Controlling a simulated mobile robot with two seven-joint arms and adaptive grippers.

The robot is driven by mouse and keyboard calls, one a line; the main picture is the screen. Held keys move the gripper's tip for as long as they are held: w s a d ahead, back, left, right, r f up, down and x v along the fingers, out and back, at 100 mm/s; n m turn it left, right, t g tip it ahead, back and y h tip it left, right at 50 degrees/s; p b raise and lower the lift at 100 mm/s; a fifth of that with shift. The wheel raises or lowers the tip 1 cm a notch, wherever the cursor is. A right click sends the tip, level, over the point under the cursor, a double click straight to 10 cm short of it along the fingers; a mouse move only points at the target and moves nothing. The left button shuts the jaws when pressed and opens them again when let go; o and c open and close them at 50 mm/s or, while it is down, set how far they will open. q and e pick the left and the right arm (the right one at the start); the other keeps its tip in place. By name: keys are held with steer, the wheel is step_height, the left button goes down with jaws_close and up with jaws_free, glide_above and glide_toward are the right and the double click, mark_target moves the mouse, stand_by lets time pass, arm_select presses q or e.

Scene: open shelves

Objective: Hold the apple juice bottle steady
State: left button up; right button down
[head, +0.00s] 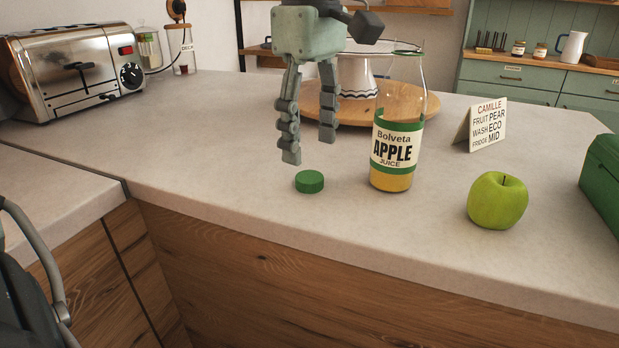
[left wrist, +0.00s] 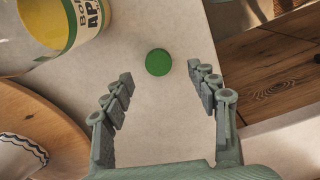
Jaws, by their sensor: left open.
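The apple juice bottle (head: 393,150) stands upright on the light counter, clear with a green and white label and yellow juice at the bottom. In the left wrist view the bottle (left wrist: 62,22) is at the upper left, partly cut off. My left gripper (head: 310,150) is open and empty, pointing down, to the left of the bottle and apart from it. A green cap (head: 310,182) lies on the counter below the fingers. In the left wrist view the cap (left wrist: 158,62) lies beyond and between the open fingertips (left wrist: 160,78). My right gripper does not show.
A green apple (head: 497,201) sits right of the bottle, with a small sign (head: 487,126) behind it. A round wooden board (head: 353,112) with a white patterned bowl (head: 357,78) is behind. A toaster (head: 75,68) stands at the far left. A green box (head: 603,180) is at the right edge.

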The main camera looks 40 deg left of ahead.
mark_target(309, 177)
arm_select(q)
steer(key=shift+w+a+f, duration=0.1)
steer(key=shift+f, duration=1.2)
steer(key=shift+w+a+f, duration=0.1)
steer(key=shift+f, duration=1.2)
steer(key=c, duration=0.8)
